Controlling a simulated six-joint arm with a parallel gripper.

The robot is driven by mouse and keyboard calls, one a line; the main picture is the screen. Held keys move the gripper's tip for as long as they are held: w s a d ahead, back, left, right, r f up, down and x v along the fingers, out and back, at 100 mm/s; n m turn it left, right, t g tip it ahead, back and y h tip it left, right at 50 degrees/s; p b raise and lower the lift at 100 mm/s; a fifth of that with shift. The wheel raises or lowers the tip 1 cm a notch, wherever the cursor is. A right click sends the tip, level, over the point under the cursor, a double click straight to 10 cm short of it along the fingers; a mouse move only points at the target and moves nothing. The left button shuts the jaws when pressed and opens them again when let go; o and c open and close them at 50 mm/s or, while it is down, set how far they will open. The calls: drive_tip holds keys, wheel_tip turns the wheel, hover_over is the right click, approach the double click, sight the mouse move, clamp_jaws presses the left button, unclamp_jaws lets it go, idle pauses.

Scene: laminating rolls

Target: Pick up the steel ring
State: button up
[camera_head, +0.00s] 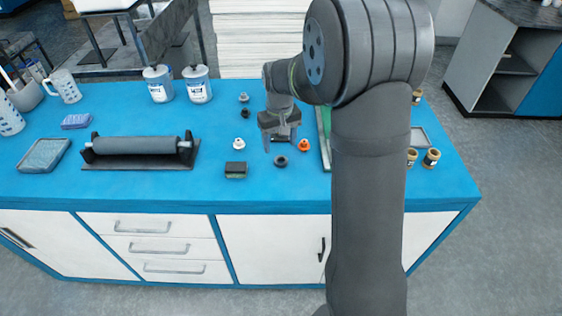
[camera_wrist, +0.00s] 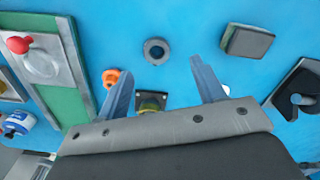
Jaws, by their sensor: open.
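The steel ring (camera_head: 281,161), a small dark grey ring, lies flat on the blue bench top. It also shows in the wrist view (camera_wrist: 156,51), just beyond the fingertips, with blue bench visible through its hole. My gripper (camera_head: 280,147) is open and empty, pointing down above the bench just behind the ring in the head view. In the wrist view, the two fingers of my gripper (camera_wrist: 161,66) are spread wide, with the ring ahead of the gap between them and apart from both.
An orange part (camera_head: 304,145) lies close right of the ring. A dark block (camera_head: 235,172) and a white part (camera_head: 239,143) lie to its left. A small dark block (camera_wrist: 150,102) shows between the fingers. A green-edged board (camera_wrist: 75,70) and a roller (camera_head: 135,145) flank the area.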

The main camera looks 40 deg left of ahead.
sight(281, 163)
wheel_tip(281, 163, down, 2)
drive_tip(key=shift+f, duration=0.25)
drive_tip(key=shift+w+a+f, duration=0.1)
drive_tip(key=shift+w+f, duration=0.05)
drive_tip(key=shift+f, duration=0.7)
drive_tip(key=shift+w+a+f, duration=0.1)
drive_tip(key=shift+w+f, duration=0.1)
drive_tip(key=shift+f, duration=0.7)
drive_tip(key=shift+w+a+f, duration=0.1)
drive_tip(key=shift+w+f, duration=0.05)
drive_tip(key=shift+f, duration=0.7)
drive_tip(key=c, duration=1.1)
drive_tip(key=shift+r, duration=0.15)
